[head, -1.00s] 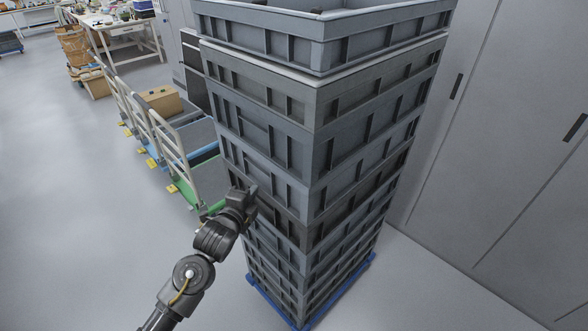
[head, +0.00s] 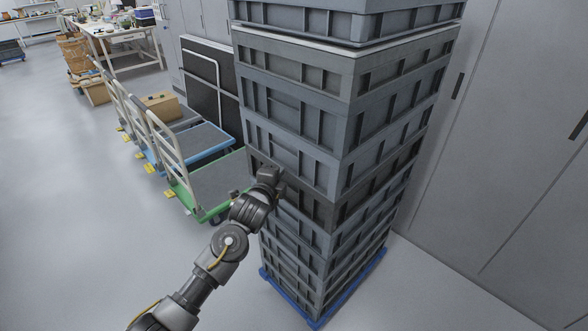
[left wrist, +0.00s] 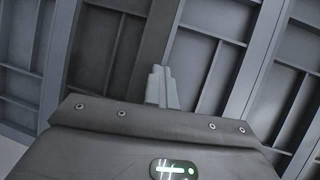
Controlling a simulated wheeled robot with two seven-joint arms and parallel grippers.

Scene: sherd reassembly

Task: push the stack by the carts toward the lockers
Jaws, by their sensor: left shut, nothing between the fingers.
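The stack of grey crates (head: 295,150) stands tall on a blue wheeled base (head: 300,309), upright, in the middle right of the head view. Its top runs out of the picture. My left gripper (head: 270,175) is shut and empty, with its tip at the left face of the stack about mid-height; it looks in contact. In the left wrist view the shut fingers (left wrist: 161,88) point at the ribbed crate walls (left wrist: 205,72), which fill the picture. The lockers (head: 510,150) stand grey and closed to the right of the stack. My right gripper is not in view.
Several platform carts stand left of the stack; the nearest has a green deck (head: 215,185). A cardboard box (head: 160,104) sits on one farther back. A workbench (head: 120,30) is at the back left. Floor (head: 70,230) is clear at left, with a narrow strip before the lockers.

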